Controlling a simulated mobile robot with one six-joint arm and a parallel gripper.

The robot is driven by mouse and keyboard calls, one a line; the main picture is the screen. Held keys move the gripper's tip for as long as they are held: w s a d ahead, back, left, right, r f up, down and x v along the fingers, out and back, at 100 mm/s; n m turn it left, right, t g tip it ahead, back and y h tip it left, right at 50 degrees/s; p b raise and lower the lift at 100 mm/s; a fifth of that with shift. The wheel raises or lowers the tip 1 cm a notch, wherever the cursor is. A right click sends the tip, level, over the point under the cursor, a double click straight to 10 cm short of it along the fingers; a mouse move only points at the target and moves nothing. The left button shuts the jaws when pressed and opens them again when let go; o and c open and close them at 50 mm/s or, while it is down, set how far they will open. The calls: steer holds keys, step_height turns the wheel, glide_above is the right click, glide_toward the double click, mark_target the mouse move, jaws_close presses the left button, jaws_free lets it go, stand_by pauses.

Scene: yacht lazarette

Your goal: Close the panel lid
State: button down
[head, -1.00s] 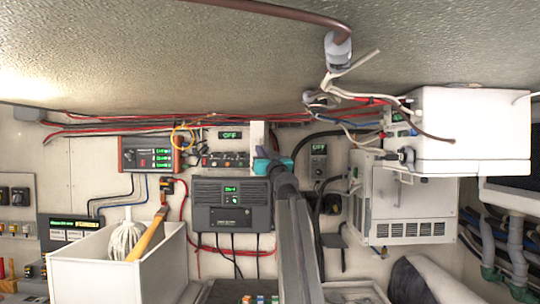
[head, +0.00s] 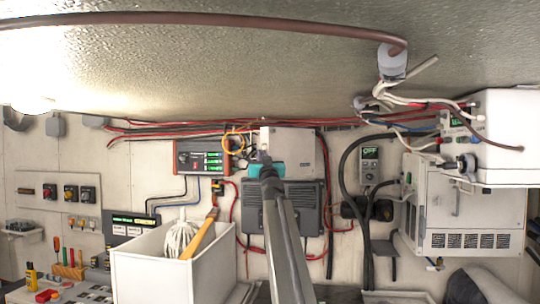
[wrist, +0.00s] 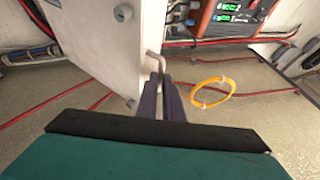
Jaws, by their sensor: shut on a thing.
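The white panel lid (head: 292,143) shows in the head view in front of the panel on the back wall and hides the panel's face. In the wrist view the lid (wrist: 105,45) is a white plate at a slant, with round fasteners and a small bent metal handle (wrist: 156,62) near its edge. My gripper (wrist: 166,88) is shut on this handle. In the head view my gripper (head: 262,156) is at the lid's left side, its tips partly hidden by its teal body. I cannot tell whether the lid touches its frame.
A charger with green displays (head: 200,157) and a yellow cable loop (head: 233,140) are left of the lid. A dark grey unit (head: 300,212) is below. A white bin (head: 155,270) with a mop stands front left. Red and black cables run along the wall.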

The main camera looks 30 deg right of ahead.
steer(key=shift+w+a+f, duration=0.2)
steer(key=shift+w+a, duration=0.15)
steer(key=shift+a, duration=0.2)
steer(key=c, duration=2)
jaws_free()
steer(key=shift+a, duration=0.1)
steer(key=shift+c, duration=0.2)
steer(key=shift+o, duration=0.7)
steer(key=shift+a+r, duration=0.1)
steer(key=shift+a, duration=0.15)
steer(key=shift+s+d, duration=0.15)
steer(key=shift+d, duration=0.1)
steer(key=shift+s, duration=0.1)
